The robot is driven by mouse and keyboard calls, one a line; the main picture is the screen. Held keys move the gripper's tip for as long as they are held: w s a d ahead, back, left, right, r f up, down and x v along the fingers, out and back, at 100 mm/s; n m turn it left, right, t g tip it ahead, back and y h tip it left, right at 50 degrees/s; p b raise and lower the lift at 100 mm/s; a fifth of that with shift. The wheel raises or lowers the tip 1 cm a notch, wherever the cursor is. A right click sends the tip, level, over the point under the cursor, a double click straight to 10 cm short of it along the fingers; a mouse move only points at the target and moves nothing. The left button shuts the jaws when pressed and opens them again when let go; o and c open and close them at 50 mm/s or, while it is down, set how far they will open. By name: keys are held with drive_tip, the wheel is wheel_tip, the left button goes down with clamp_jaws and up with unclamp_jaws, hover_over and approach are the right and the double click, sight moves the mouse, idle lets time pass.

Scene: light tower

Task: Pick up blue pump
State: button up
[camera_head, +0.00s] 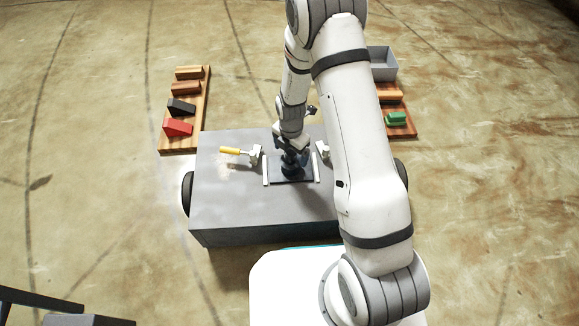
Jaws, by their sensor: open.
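The blue pump (291,170) is a small dark blue piece standing on a dark plate (290,180) on top of the grey block. My gripper (291,152) points down right over the pump and hides its upper part. It is open; its fingers are hard to make out, and I cannot tell whether they touch the pump. A pale upright strip stands on each side of the plate. A clamp with a yellow handle (230,150) is left of the plate, and a similar clamp (323,150) is on the right, partly hidden by my arm.
The grey block (225,205) has dark wheels at its sides. A wooden board (184,141) at left carries red, black and brown blocks. A board (402,128) at right holds an orange and a green block, with a grey bin (383,63) behind. Open floor surrounds them.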

wheel_tip(320, 180, down, 3)
drive_tip(key=shift+r+b, duration=0.1)
drive_tip(key=shift+b, duration=0.3)
clamp_jaws()
idle(0.7)
